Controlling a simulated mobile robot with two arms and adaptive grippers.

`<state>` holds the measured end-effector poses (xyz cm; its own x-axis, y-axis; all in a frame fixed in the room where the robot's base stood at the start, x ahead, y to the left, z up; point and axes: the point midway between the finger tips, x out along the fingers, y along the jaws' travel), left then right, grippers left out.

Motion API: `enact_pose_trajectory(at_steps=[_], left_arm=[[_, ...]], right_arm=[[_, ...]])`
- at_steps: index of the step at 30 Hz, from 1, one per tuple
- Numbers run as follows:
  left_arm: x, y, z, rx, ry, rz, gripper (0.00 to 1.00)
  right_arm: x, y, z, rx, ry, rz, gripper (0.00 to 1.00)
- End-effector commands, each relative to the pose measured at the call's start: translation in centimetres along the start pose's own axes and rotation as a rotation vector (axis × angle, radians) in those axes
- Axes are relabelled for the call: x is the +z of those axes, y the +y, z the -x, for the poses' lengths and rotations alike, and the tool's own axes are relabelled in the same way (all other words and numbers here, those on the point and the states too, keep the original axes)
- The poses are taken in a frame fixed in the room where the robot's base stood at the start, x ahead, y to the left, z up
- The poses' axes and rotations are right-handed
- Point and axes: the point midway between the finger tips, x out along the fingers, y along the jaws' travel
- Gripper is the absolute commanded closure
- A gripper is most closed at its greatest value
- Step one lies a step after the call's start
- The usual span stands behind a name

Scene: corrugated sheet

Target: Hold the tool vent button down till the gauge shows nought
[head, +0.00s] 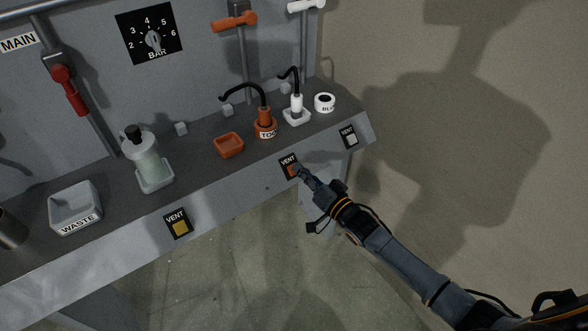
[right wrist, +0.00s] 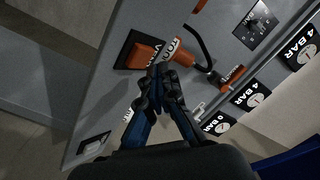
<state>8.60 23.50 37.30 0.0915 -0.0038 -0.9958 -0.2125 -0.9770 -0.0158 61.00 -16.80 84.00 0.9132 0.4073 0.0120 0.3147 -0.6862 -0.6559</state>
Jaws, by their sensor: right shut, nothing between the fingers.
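My right gripper (head: 299,171) is shut and empty, its fingertips at the orange vent button (head: 291,171) on the bench front, below the orange tool holder (head: 265,128). The button also shows in the right wrist view (right wrist: 138,57), just past the fingertips (right wrist: 160,72). The fingers overlap the button's edge in the head view; I cannot tell if they press it. In the right wrist view a gauge (right wrist: 250,96) near the orange handle (right wrist: 235,75) reads 4 BAR. It is outside the head view. My left gripper is not in view.
A yellow vent button (head: 180,228) and a pale one (head: 351,139) flank the orange one. A bottle (head: 147,160), waste tray (head: 95,202) and orange dish (head: 229,145) stand on the bench. Other gauges in the right wrist view read 4 (right wrist: 302,48) and 0 (right wrist: 218,124).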

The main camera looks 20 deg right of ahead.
Motion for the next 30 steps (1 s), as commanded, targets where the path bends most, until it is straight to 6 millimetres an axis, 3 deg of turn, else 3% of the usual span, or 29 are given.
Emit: enact_pose_trajectory(at_steps=[30], left_arm=[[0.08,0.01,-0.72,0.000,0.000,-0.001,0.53]], right_arm=[[0.46,0.46,-0.64,0.000,0.000,0.000,1.00]])
